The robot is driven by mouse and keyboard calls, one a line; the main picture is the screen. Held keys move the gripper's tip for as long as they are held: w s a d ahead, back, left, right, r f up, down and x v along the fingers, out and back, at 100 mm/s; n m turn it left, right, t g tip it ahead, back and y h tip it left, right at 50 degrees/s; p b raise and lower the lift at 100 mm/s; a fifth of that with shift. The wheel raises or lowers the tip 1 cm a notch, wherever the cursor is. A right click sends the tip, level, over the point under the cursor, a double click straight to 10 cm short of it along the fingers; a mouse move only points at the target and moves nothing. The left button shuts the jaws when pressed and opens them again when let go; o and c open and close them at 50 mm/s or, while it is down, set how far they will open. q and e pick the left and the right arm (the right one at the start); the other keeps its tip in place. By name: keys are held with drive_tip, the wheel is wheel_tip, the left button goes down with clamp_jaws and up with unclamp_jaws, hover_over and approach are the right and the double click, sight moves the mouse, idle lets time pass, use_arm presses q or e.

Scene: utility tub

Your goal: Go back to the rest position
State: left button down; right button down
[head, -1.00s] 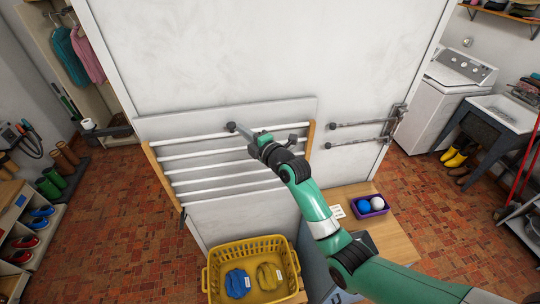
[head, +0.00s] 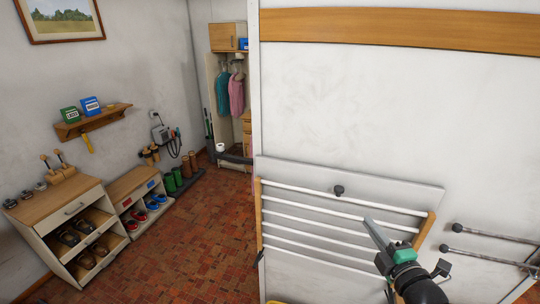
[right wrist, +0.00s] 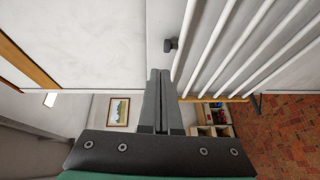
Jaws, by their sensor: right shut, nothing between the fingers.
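My right gripper (head: 376,232) is at the lower right of the head view, in front of the white-railed drying rack (head: 330,235) on the wall panel. Its fingers are together and empty, and they also show in the middle of the right wrist view (right wrist: 158,85). A dark round knob (head: 338,190) sits at the rack's top rail, to the upper left of the fingers; it also shows in the right wrist view (right wrist: 170,44), just beyond the fingertips. I cannot tell whether the gripper touches the rack. My left gripper is out of view.
Two metal rails (head: 495,248) stick out at the right of the rack. Shoe cabinets (head: 65,225) stand along the left wall under a small shelf (head: 92,121). An open wardrobe (head: 230,95) with hanging clothes is at the back. The brick floor (head: 190,250) between is clear.

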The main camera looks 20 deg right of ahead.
drive_tip(key=shift+a, duration=0.1)
drive_tip(key=w+a+r+n+t+y+p, duration=0.1)
drive_tip(key=w+a+r+t+y+p, duration=0.15)
drive_tip(key=a+r, duration=0.7)
drive_tip(key=w+a+r+n+t+y+p, duration=0.1)
drive_tip(key=a+r+n+t+y, duration=0.15)
drive_tip(key=a+r, duration=0.65)
drive_tip(key=s+a+r+m+t, duration=0.1)
drive_tip(key=s+r+m+t, duration=0.1)
drive_tip(key=s+r+m, duration=0.2)
drive_tip(key=s+a+r+m+t+y+p, duration=0.1)
drive_tip(key=s+a+r+m+t, duration=0.1)
drive_tip(key=s+r+m, duration=0.2)
drive_tip(key=s+a+r+m+t+y, duration=0.1)
drive_tip(key=s+r+m+t, duration=0.1)
drive_tip(key=s+r+m, duration=0.3)
drive_tip(key=shift+a+r+m+p, duration=0.3)
drive_tip(key=shift+r+m, duration=1.65)
drive_tip(key=shift+r, duration=3.25)
